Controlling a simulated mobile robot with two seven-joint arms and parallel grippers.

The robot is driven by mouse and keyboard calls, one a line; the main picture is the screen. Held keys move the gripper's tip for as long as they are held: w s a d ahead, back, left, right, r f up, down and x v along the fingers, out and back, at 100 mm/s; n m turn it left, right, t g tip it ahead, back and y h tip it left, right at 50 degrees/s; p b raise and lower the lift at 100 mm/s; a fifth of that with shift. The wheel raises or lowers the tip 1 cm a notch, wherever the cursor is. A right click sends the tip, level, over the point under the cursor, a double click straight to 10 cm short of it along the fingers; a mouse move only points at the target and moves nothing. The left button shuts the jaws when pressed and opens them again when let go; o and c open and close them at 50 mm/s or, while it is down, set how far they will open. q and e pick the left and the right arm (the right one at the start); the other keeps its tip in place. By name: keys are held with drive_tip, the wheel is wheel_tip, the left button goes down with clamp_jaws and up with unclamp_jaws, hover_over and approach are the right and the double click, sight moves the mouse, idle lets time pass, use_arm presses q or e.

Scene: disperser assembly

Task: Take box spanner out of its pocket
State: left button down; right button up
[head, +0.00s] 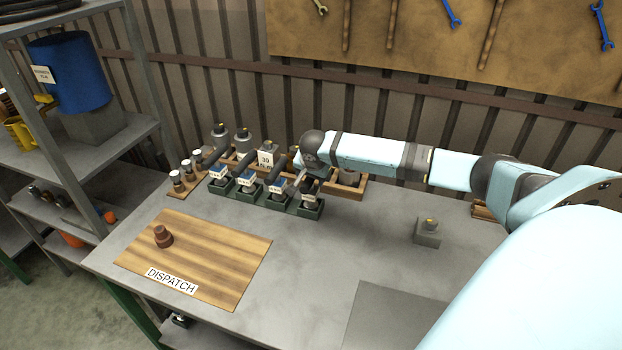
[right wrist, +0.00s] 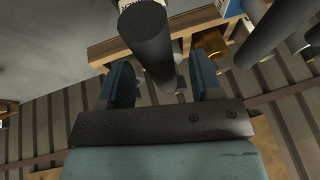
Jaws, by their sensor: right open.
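A row of several green pockets (head: 277,204) stands on the grey bench, each with a small label and a dark tool rising from it; the labels are too small to read. I cannot tell for certain which tool is the box spanner. My right gripper (head: 305,178) is over the right end of this row, partly hidden by its own arm. In the right wrist view it is open (right wrist: 160,68), and a dark cylindrical tool (right wrist: 147,38) passes between its fingers, with a visible gap on both sides. My left gripper is out of view.
A wooden dispatch board (head: 215,262) holds a brown stepped part (head: 162,236). A wooden rack (head: 350,186) with a "30" sign (head: 266,159) stands behind the pockets. A grey block (head: 428,233) sits to the right. The bench between is clear.

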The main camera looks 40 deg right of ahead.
drive_tip(key=shift+w+f, duration=0.2)
drive_tip(key=shift+f, duration=0.15)
drive_tip(key=shift+c, duration=0.4)
clamp_jaws()
drive_tip(key=shift+d, duration=0.1)
drive_tip(key=shift+r, duration=0.15)
